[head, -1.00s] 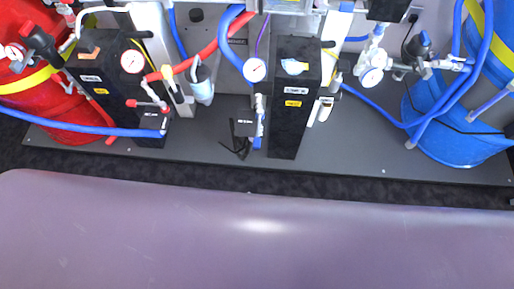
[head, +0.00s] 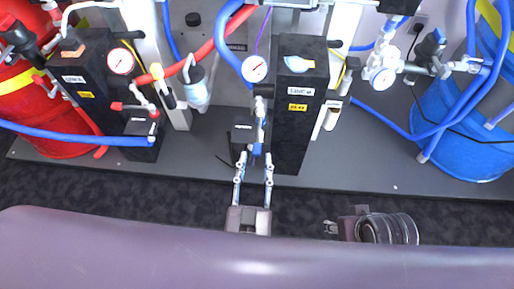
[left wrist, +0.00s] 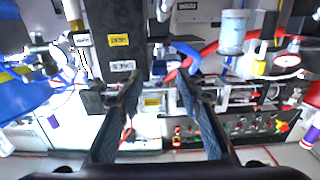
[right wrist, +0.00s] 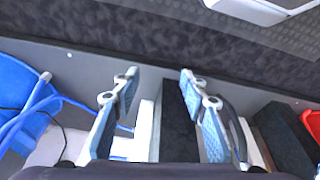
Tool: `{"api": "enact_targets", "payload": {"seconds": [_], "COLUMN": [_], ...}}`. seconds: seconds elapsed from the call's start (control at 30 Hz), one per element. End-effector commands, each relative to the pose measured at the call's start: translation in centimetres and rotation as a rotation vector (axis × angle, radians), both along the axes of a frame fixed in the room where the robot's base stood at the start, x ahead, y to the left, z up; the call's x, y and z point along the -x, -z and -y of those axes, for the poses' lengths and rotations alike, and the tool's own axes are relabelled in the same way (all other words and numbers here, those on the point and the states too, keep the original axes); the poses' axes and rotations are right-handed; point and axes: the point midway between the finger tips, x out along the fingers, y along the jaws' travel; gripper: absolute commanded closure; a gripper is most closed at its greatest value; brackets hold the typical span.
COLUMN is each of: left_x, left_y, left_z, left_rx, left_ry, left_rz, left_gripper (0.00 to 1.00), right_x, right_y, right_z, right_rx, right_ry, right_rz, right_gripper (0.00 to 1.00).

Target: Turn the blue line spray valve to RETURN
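The blue line spray valve's blue handle (head: 258,149) hangs below the small pipe and gauge at the left side of the black blue-line tower (head: 294,115). My left gripper (head: 254,162) comes up from below in the head view, with its two fingers apart and their tips close to the handle, one on each side. I cannot tell whether they touch it. In the left wrist view its fingers (left wrist: 158,90) are also spread, with nothing clearly held. My right gripper (right wrist: 160,78) is open and empty in the right wrist view. The handle's position marking is too small to read.
A small dark box (head: 242,134) stands just left of the handle. A gauge (head: 255,69) and hoses lie above it. The red-line tower (head: 88,80) stands left and a blue drum (head: 465,130) right. The dark floor strip in front is clear apart from my arms.

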Motion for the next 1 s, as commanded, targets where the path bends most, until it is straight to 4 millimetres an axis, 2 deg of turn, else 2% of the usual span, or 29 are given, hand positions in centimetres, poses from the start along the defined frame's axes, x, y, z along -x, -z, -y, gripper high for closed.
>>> {"api": "enact_targets", "payload": {"seconds": [0.1, 0.3, 0.63, 0.93, 1.0], "left_x": [-2.1, -4.3, -4.7, -4.7, -4.7], "left_y": [0.0, 0.1, 0.1, 0.1, 0.1], "left_z": [0.0, 0.0, 0.0, 0.0, 0.0], "left_rx": [0.001, 0.000, -0.001, -0.001, -0.001], "left_ry": [-0.002, 0.000, 0.001, 0.001, 0.001], "left_rz": [0.003, 0.000, -0.001, -0.001, -0.001], "left_gripper": [0.67, 0.67, 0.67, 0.99, 1.00], "right_x": [0.2, 0.5, 0.6, 0.6, 0.6], "right_y": [-0.7, -1.6, -2.0, -1.9, -1.9], "right_z": [0.1, 0.1, 0.1, 0.1, 0.1], "right_rx": [0.000, 0.000, 0.000, 0.000, 0.000], "right_ry": [0.000, 0.001, 0.001, 0.001, 0.001], "right_rz": [0.006, 0.009, 0.010, 0.010, 0.010], "right_gripper": [0.60, 0.60, 0.60, 0.60, 0.60]}}
